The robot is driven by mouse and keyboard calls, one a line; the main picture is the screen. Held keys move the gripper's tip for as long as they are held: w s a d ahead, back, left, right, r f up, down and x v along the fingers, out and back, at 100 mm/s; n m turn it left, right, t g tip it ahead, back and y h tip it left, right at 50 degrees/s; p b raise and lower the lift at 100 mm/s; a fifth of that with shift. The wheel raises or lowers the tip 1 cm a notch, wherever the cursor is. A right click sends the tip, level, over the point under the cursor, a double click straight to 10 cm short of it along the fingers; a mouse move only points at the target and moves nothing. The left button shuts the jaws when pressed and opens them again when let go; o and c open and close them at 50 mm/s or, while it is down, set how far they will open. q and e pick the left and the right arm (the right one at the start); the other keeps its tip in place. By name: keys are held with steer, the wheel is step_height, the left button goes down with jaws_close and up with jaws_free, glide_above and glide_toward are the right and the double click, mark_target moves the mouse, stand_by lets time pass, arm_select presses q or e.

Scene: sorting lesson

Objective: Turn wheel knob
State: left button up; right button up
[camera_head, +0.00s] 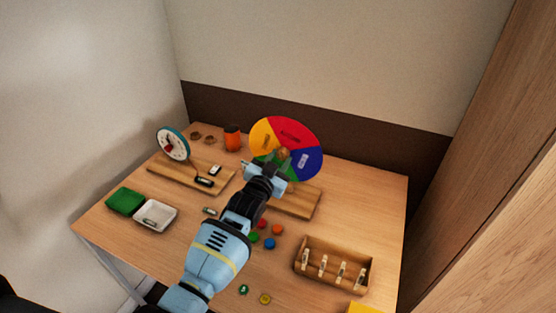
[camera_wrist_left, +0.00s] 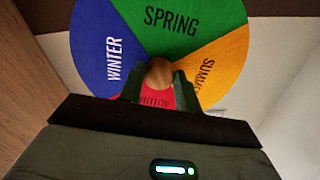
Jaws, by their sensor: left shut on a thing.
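A round season wheel (camera_head: 305,135) with red, yellow, blue and green sectors stands upright on a wooden base (camera_head: 300,203) at the back of the table. In the left wrist view the wheel (camera_wrist_left: 180,22) fills the upper part, with the words spring, winter and summer readable. Its round wooden knob (camera_head: 284,152) is at the wheel's middle. The knob (camera_wrist_left: 159,73) sits between the fingers of my left gripper (camera_wrist_left: 158,88). My left gripper (camera_head: 278,169) is shut on the knob. It hides part of the green sector in the head view. My right gripper is not in view.
A clock-like dial (camera_head: 173,144) stands on a board at the left. A green tray (camera_head: 125,200) and a white tray (camera_head: 157,214) lie at the front left. Coloured discs (camera_head: 278,229) lie near my left arm. A wooden rack (camera_head: 332,265) stands at the right.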

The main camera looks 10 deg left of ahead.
arm_select(q)
steer(key=shift+d+n, duration=0.1)
steer(key=shift+n, duration=1.4)
steer(key=o, duration=1)
steer(key=shift+c, duration=0.2)
steer(key=shift+s, duration=0.15)
steer(key=s+a+p, duration=0.1)
steer(key=s, duration=0.6)
steer(key=shift+s+a, duration=0.25)
steer(key=shift+a, duration=0.05)
